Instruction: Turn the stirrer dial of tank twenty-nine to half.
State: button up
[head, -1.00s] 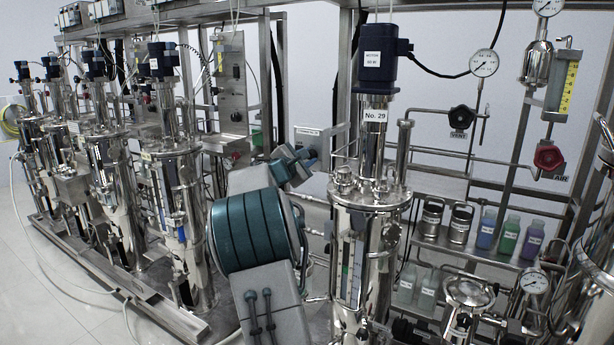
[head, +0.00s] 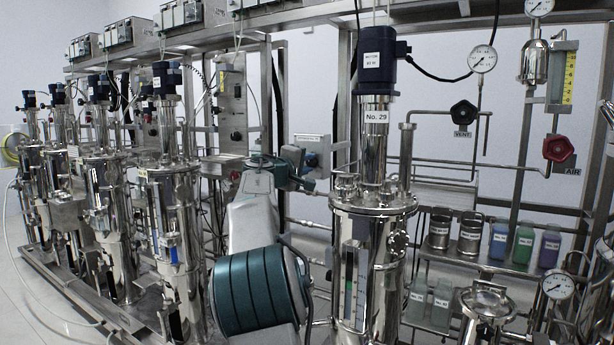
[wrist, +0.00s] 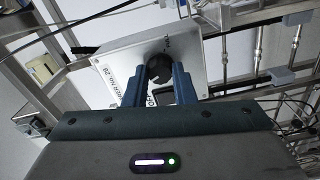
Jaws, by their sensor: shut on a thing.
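Tank twenty-nine (head: 350,215) is a steel vessel with a dark blue motor (head: 380,62) and a "No. 29" label (head: 376,116). Its stirrer box (wrist: 112,72) is a pale box whose partly covered label ends in "No. 29". The black stirrer dial (wrist: 159,68) is on its face in the wrist view. My gripper (wrist: 158,84) is shut on the dial, one blue finger on each side. The dial's scale is mostly hidden, so its setting cannot be read. In the head view my gripper (head: 308,168) is at the box, left of the tank, and the dial is hidden.
Several similar tanks (head: 172,210) stand in a row at left. Pipes, a black vent valve (head: 464,113) and a red air valve (head: 558,149) are at right. Bottles (head: 523,245) stand on a low shelf.

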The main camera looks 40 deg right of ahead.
jog(key=shift+m+b, duration=1.1)
jog(key=shift+m, duration=0.9)
jog(key=o, duration=0.7)
jog(key=shift+a, duration=0.1)
jog(key=b+v, duration=0.2)
jog(key=v, duration=1.1)
jog(key=shift+a, duration=0.3)
